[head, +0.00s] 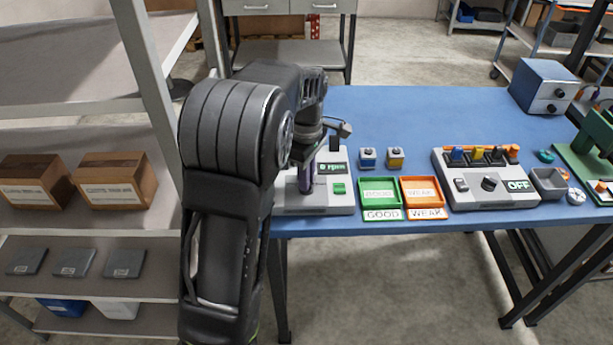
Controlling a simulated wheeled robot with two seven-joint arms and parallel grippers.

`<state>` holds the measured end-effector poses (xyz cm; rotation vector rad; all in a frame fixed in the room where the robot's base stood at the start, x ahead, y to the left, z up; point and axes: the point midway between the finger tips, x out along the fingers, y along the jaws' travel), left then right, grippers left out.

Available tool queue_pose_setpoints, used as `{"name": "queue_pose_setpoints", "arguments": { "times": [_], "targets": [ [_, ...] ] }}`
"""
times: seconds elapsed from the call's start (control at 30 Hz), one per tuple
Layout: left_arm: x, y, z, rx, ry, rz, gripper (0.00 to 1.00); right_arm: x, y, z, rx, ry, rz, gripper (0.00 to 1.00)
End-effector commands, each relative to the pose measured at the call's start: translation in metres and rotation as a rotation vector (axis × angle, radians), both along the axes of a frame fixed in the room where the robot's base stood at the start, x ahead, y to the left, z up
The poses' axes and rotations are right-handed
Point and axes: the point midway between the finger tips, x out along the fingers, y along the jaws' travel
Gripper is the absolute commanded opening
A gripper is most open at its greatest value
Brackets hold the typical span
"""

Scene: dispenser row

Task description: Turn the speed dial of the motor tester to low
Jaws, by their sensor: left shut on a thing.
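The motor tester (328,205) is a light grey box at the left of the blue table, with a dark display reading 0 rpm and a green button. My left gripper (305,188) points down over the tester's left part, its dark purple tip low against the top face. It is shut on what seems to be the speed dial there. The dial itself is hidden by the gripper, so its setting cannot be read. My right gripper is not in view.
Beside the tester are a green GOOD tray (380,205) and an orange WEAK tray (405,192). A grey console (462,200) reading OFF stands to the right.

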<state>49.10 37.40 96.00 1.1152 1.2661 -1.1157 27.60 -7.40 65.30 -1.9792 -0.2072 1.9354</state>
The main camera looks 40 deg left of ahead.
Motion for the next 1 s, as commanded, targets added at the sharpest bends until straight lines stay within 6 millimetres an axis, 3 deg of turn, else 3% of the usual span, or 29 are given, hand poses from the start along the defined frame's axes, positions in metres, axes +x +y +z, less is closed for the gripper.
{"name": "queue_pose_setpoints", "arguments": {
  "times": [0.57,1.0],
  "targets": [
    [-0.0005,0.0005,0.0006,0.0,0.001,-0.035,0.0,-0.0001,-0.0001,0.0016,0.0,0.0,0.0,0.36],
    [0.0,0.0007,0.0012,0.0,-0.001,-0.296,0.0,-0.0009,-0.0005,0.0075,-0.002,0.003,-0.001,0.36]
  ]
}}
